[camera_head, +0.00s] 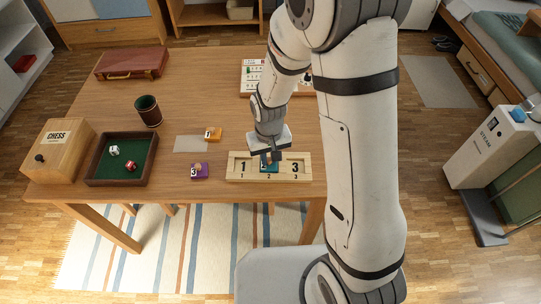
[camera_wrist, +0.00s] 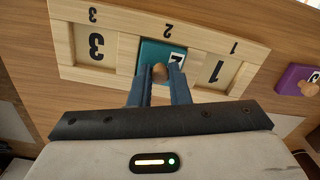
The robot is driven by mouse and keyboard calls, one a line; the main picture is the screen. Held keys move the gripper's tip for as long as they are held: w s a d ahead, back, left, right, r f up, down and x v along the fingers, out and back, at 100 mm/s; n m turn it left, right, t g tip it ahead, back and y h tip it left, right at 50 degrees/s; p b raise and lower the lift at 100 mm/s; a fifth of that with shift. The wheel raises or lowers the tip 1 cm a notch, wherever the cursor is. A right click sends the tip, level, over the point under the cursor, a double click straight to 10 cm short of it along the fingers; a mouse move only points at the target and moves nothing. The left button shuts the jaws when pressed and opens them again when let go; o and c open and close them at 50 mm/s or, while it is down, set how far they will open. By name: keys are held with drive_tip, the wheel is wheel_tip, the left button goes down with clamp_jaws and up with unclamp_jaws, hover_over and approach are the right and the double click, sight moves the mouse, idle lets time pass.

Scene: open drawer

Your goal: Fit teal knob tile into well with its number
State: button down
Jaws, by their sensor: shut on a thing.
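The teal knob tile (camera_head: 269,168) is at the middle well, number 2, of the pale wooden board (camera_head: 300,180). It also shows in the wrist view (camera_wrist: 160,55), lined up with the middle well between the wells marked 1 and 3. Whether it is fully seated I cannot tell. My gripper (camera_head: 268,157) is above the board's middle, its fingers shut on the tile's wooden knob (camera_wrist: 159,72). The gripper partly hides the tile's face in the head view. The purple tile (camera_head: 199,171) marked 3 and the orange tile (camera_head: 213,134) marked 1 lie on the table left of the board.
A dice tray (camera_head: 153,160) with two dice, a dice cup (camera_head: 148,111) and a chess box (camera_head: 58,152) stand at the left. A red case (camera_head: 132,63) is at the back left. A white game board (camera_head: 247,76) lies behind my arm.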

sight(269, 159)
drive_tip(key=shift+f, duration=0.2)
drive_tip(key=c, duration=1.4)
unclamp_jaws()
drive_tip(key=shift+o, duration=0.2)
drive_tip(key=shift+r, duration=0.1)
wheel_tip(269, 159, up, 12)
drive_tip(key=s+d+r+m+t, duration=0.2)
drive_tip(key=s+d+r, duration=0.9)
drive_tip(key=s+d, duration=0.1)
drive_tip(key=shift+s+d+m+t+p, duration=0.15)
drive_tip(key=shift+d+m+t+p, duration=0.15)
drive_tip(key=shift+d+m+p, duration=0.1)
drive_tip(key=shift+a, duration=0.1)
